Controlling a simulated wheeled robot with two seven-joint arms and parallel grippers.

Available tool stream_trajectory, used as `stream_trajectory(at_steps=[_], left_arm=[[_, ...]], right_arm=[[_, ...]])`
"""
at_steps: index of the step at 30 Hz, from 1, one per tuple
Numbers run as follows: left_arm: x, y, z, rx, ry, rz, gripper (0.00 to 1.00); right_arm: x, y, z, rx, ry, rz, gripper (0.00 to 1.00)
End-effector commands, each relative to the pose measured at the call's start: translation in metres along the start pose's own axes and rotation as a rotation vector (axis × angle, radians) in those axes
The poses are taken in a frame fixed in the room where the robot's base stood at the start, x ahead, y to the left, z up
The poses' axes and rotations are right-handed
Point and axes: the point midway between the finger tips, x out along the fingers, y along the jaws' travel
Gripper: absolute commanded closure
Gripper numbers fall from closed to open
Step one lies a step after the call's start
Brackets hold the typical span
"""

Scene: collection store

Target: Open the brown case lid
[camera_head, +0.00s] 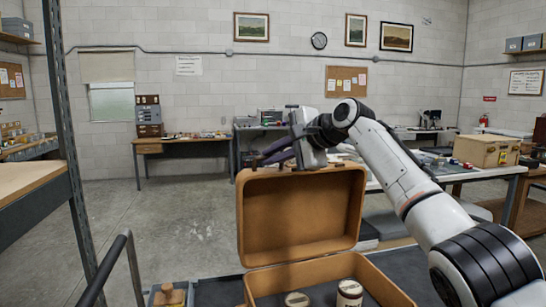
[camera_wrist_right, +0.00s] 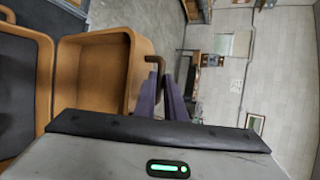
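The brown case (camera_head: 330,268) stands in front of me with its lid (camera_head: 300,215) raised nearly upright on the far side, its tan inside facing me. My right gripper (camera_head: 268,158) is at the lid's top edge, its purple fingers pointing left and slightly apart. In the right wrist view the lid (camera_wrist_right: 95,75) shows at left, and the right fingers (camera_wrist_right: 166,95) are beside its rim, close to a small dark bracket-like part (camera_wrist_right: 156,62). I cannot tell whether they touch it. My left gripper is not in view.
Two pale round-topped items (camera_head: 349,292) sit inside the case. A wooden object in a grey bin (camera_head: 168,296) is at the lower left. A metal shelf post (camera_head: 72,150) rises at left. A table with a wooden box (camera_head: 487,151) stands at right. The floor at left-centre is clear.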

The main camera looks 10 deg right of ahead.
Motion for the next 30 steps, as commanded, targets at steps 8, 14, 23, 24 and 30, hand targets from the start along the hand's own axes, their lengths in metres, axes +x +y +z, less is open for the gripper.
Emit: stream_trajectory(at_steps=[8, 14, 23, 24, 30], left_arm=[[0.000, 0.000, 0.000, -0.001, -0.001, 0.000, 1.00], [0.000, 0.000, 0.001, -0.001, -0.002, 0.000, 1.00], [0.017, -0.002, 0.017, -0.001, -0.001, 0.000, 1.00], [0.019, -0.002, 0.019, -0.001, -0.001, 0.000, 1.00], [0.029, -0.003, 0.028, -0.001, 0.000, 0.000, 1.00]], right_arm=[[-0.003, -0.007, 0.002, -0.006, -0.001, -0.014, 0.72], [-0.002, -0.004, 0.001, -0.004, -0.001, -0.009, 0.72], [-0.028, 0.000, 0.000, -0.007, 0.000, -0.013, 0.72], [-0.037, -0.001, 0.000, -0.007, 0.000, -0.014, 0.72], [-0.076, -0.002, 0.000, -0.007, 0.000, -0.015, 0.72]])
